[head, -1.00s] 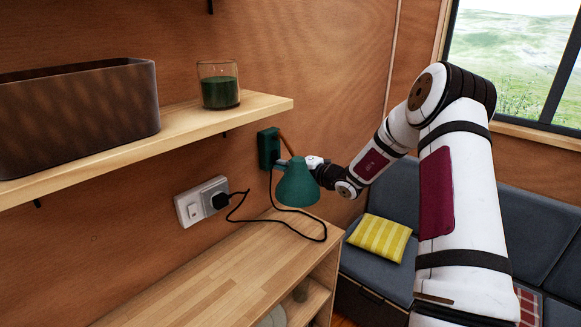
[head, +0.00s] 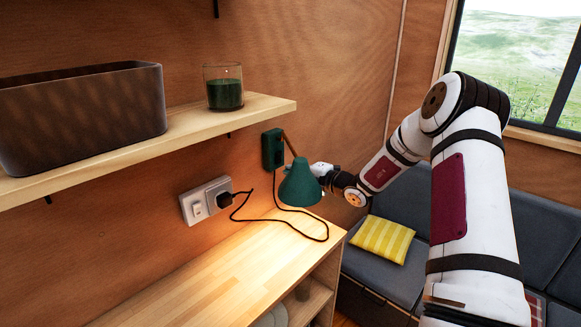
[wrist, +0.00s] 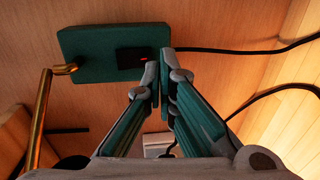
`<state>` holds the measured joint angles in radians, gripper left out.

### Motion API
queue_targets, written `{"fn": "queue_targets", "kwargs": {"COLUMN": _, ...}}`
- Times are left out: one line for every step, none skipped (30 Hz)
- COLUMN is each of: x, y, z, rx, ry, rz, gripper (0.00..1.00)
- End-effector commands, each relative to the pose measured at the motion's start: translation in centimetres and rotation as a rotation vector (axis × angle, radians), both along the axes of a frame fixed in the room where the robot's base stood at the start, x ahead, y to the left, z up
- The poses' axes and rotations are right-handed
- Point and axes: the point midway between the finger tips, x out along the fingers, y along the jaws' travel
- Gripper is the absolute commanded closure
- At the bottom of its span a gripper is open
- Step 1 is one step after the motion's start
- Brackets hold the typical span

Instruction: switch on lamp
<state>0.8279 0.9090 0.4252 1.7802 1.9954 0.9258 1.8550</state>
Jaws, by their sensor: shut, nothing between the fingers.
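The green lamp shade (head: 299,186) hangs from a wall-mounted green base (head: 272,149) by a brass arm. Warm light falls on the wooden counter below it, so the lamp is lit. In the wrist view the green base (wrist: 95,52) carries a black switch (wrist: 133,58) with a small red glow. My gripper (wrist: 160,58) is shut and empty, its fingertips beside the right end of the switch; whether they touch it I cannot tell. In the head view the lamp shade hides most of my gripper.
A wall socket (head: 206,201) with a black plug and cord is left of the lamp. A shelf (head: 220,119) above holds a brown box (head: 80,115) and a green candle glass (head: 223,88). The counter (head: 190,275) is clear. A sofa with a yellow cushion (head: 383,240) is at the right.

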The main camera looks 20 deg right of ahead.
Motion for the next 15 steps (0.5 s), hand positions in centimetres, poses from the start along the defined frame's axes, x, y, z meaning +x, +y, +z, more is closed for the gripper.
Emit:
{"fn": "queue_targets", "kwargs": {"x": -1.0, "y": -0.3, "z": 0.0, "rx": 0.001, "ry": 0.003, "rz": 0.000, "gripper": 1.00}}
{"fn": "queue_targets", "kwargs": {"x": -1.5, "y": -0.7, "z": -0.2, "rx": -0.001, "ry": 0.003, "rz": -0.002, "gripper": 1.00}}
{"fn": "queue_targets", "kwargs": {"x": -2.3, "y": -1.1, "z": -0.3, "rx": -0.002, "ry": 0.001, "rz": -0.002, "gripper": 1.00}}
{"fn": "queue_targets", "kwargs": {"x": -2.9, "y": -1.3, "z": -0.4, "rx": -0.001, "ry": 0.002, "rz": -0.002, "gripper": 1.00}}
{"fn": "queue_targets", "kwargs": {"x": -3.5, "y": -1.6, "z": -0.6, "rx": -0.001, "ry": 0.003, "rz": -0.003, "gripper": 1.00}}
{"fn": "queue_targets", "kwargs": {"x": -4.3, "y": -1.9, "z": -0.7, "rx": 0.000, "ry": 0.002, "rz": -0.001, "gripper": 1.00}}
{"fn": "queue_targets", "kwargs": {"x": -4.9, "y": -2.1, "z": -0.8, "rx": -0.001, "ry": 0.002, "rz": -0.002, "gripper": 1.00}}
{"fn": "queue_targets", "kwargs": {"x": -5.5, "y": -2.3, "z": -0.9, "rx": -0.001, "ry": 0.003, "rz": -0.001, "gripper": 1.00}}
{"fn": "queue_targets", "kwargs": {"x": -6.1, "y": -2.7, "z": -0.9, "rx": -0.002, "ry": 0.000, "rz": -0.002, "gripper": 1.00}}
{"fn": "queue_targets", "kwargs": {"x": -6.6, "y": -2.9, "z": -1.0, "rx": -0.002, "ry": 0.001, "rz": -0.002, "gripper": 1.00}}
{"fn": "queue_targets", "kwargs": {"x": -7.1, "y": -3.0, "z": -1.1, "rx": -0.002, "ry": 0.001, "rz": -0.001, "gripper": 1.00}}
{"fn": "queue_targets", "kwargs": {"x": -7.6, "y": -3.2, "z": -1.1, "rx": -0.002, "ry": 0.001, "rz": 0.000, "gripper": 1.00}}
{"fn": "queue_targets", "kwargs": {"x": -8.0, "y": -3.4, "z": -1.2, "rx": -0.001, "ry": 0.002, "rz": -0.001, "gripper": 1.00}}
{"fn": "queue_targets", "kwargs": {"x": -8.3, "y": -3.5, "z": -1.2, "rx": 0.000, "ry": 0.001, "rz": -0.001, "gripper": 1.00}}
{"fn": "queue_targets", "kwargs": {"x": -8.7, "y": -3.7, "z": -1.2, "rx": -0.002, "ry": 0.001, "rz": 0.000, "gripper": 1.00}}
